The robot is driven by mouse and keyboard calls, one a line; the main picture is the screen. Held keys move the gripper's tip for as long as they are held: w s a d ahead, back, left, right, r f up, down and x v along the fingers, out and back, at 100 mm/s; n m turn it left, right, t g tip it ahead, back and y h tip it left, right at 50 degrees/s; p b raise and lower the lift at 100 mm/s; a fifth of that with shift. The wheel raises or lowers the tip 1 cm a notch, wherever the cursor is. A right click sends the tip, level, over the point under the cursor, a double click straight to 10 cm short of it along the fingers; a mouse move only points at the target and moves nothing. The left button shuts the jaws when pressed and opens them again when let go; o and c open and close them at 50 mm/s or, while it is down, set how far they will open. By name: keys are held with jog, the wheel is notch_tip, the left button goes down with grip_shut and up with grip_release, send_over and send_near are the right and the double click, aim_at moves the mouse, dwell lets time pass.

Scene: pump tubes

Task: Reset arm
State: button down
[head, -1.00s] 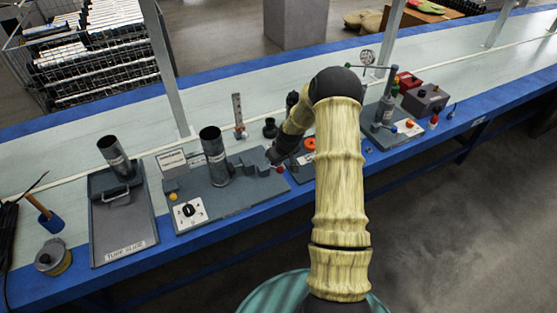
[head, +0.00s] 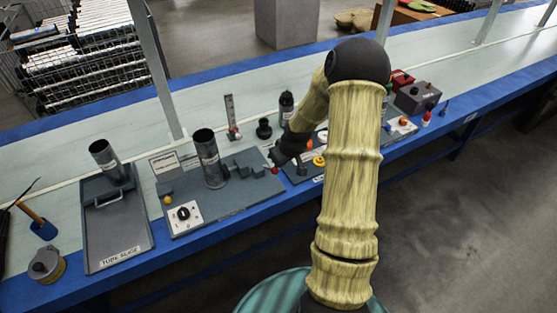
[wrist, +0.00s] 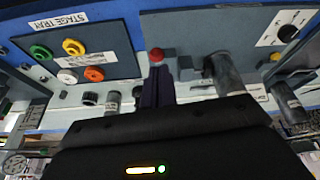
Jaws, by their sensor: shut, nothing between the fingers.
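My gripper (head: 280,157) is at the end of my bent arm, over the workbench between the grey fixture board (head: 222,200) and the stage tray. In the wrist view its dark fingers (wrist: 156,82) are together with nothing between them. They point toward the gap by a red knob (wrist: 157,55) at the board's edge. The board carries an upright dark tube (head: 209,160) and a rotary switch (head: 183,213). The stage tray (wrist: 110,42) holds green, yellow, white and orange rings. My forearm hides part of the bench in the head view.
A grey box (head: 417,97) stands to the right. Metal posts rise along the bench. A wire basket of tubes (head: 85,60) stands behind. Open floor lies in front.

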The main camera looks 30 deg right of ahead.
dwell(0.4)
jog(key=s+a+r+m+p, duration=0.1)
jog(key=s+a+r+p, duration=0.2)
jog(key=s+a+r, duration=0.5)
jog(key=s+a+r+m+g+p, duration=0.1)
jog(key=s+a+r+p, duration=0.3)
jog(key=s+a+r, duration=0.3)
jog(key=s+r, duration=0.5)
jog(key=r, duration=0.1)
jog(key=shift+a+r+g+h, duration=0.25)
jog(key=shift+a+g+h, duration=0.05)
jog(key=shift+a, duration=0.1)
